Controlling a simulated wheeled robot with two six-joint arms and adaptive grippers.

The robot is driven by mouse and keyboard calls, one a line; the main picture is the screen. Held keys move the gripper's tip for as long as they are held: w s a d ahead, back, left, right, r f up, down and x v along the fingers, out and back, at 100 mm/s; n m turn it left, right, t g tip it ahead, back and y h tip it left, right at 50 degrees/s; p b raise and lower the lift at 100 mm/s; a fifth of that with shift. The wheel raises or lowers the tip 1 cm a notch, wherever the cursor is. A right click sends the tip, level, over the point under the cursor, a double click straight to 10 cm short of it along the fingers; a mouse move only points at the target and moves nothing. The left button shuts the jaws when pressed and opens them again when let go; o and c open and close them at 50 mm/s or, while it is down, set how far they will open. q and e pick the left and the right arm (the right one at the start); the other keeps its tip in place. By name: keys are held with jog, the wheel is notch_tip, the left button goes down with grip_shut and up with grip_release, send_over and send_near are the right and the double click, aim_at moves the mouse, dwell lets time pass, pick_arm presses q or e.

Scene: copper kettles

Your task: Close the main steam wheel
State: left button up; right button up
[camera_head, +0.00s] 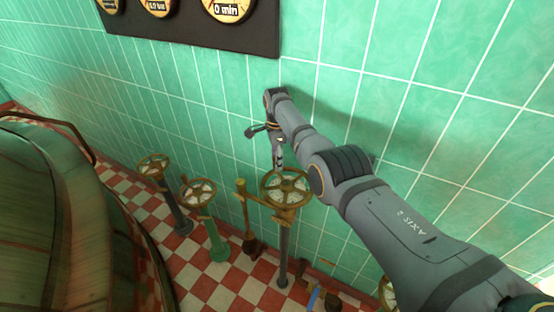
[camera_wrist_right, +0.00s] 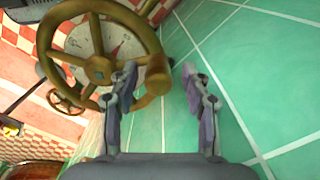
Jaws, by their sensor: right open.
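A brass spoked handwheel (camera_head: 286,187) stands on a dark post near the green wall, the largest of the wheels in the head view. I cannot read a label naming it. My right gripper (camera_head: 278,158) reaches down to its back rim. In the right wrist view the same wheel (camera_wrist_right: 99,69) fills the upper left, with a pale disc behind its spokes. A rounded brass handle knob (camera_wrist_right: 157,75) on its rim lies between the tips of my open right gripper (camera_wrist_right: 160,80); contact is not clear. My left gripper is not in view.
Two smaller wheels stand to the left, one on a dark post (camera_head: 153,166) and one on a green post (camera_head: 199,192). A brass lever (camera_head: 243,205) stands between. A big copper kettle (camera_head: 60,215) fills the left. The tiled wall (camera_head: 350,60) is close behind my right arm.

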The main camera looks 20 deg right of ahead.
notch_tip(320, 180, up, 12)
jog(key=shift+f, duration=0.25)
